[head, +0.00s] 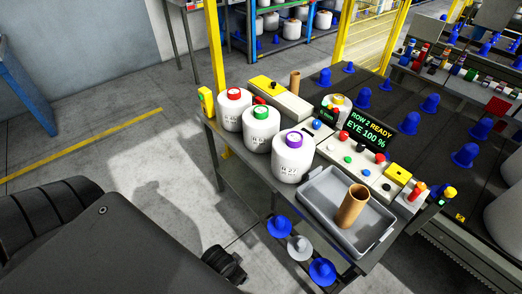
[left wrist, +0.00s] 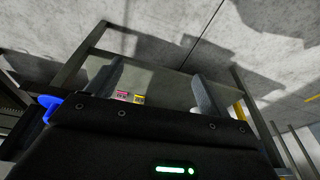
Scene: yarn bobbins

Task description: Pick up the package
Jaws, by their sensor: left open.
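Three white yarn packages stand upright in a row on the table: one with a red top (head: 233,108), one with a green top (head: 261,128) and one with a purple top (head: 292,156). My left gripper (left wrist: 156,78) shows in the left wrist view with its two fingers wide apart and nothing between them. Beyond the fingers are a grey panel, dark frame bars and the floor; no yarn package shows there. In the head view a dark part at the lower left is mine, clear of the packages. My right gripper is not in view.
A grey tray (head: 318,207) holding a brown tube (head: 352,206) is right of the packages. A control panel with a display (head: 369,127) stands behind them. Blue cones (head: 278,228) sit below the table. A yellow post (head: 214,55) rises at the table's back left. Open floor lies left.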

